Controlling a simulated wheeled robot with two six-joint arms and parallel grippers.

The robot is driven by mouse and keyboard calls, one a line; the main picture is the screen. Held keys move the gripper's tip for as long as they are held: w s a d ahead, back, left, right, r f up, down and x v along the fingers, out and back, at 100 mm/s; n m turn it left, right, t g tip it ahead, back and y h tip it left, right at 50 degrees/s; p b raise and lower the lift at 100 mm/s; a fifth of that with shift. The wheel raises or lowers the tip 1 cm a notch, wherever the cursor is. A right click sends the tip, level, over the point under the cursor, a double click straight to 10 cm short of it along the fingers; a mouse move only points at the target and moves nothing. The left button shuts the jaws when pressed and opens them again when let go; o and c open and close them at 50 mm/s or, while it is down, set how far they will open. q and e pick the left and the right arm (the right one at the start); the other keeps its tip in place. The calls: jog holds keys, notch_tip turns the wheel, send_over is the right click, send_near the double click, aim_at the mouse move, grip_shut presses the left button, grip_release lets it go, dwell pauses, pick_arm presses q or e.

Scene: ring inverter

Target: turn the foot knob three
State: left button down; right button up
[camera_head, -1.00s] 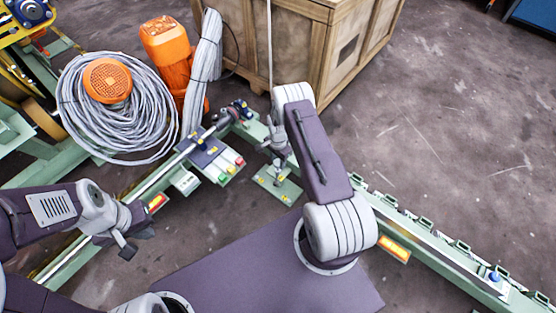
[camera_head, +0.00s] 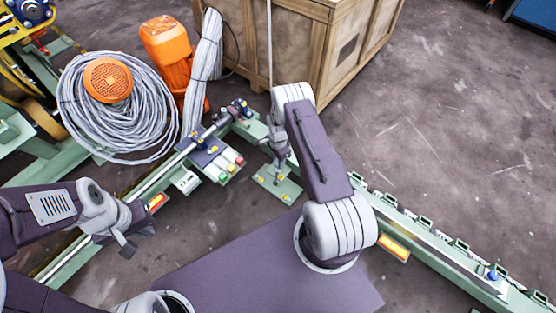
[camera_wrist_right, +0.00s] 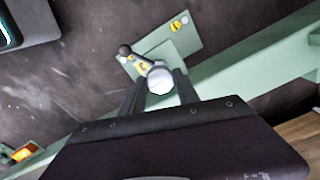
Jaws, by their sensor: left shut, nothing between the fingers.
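A foot knob with a white round top (camera_wrist_right: 159,80) and a short arm ending in a dark ball (camera_wrist_right: 125,50) stands over a pale green foot plate (camera_wrist_right: 176,40) in the right wrist view. My right gripper (camera_wrist_right: 160,92) has one finger on each side of the white top; whether they press on it is unclear. In the head view my right gripper (camera_head: 279,158) points down above the same plate (camera_head: 285,193), and the knob is largely hidden by it. My left gripper (camera_head: 128,250) is shut and empty near the left green rail.
A green rail (camera_head: 420,237) runs to the lower right. A small panel with coloured buttons (camera_head: 225,168) sits left of the plate. A wooden crate (camera_head: 330,50), orange motor (camera_head: 170,55) and coiled grey cable (camera_head: 75,120) stand behind. Bare floor lies at right.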

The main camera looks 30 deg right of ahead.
jog(key=o, duration=0.4)
notch_tip(320, 180, up, 9)
jog(key=p, duration=0.5)
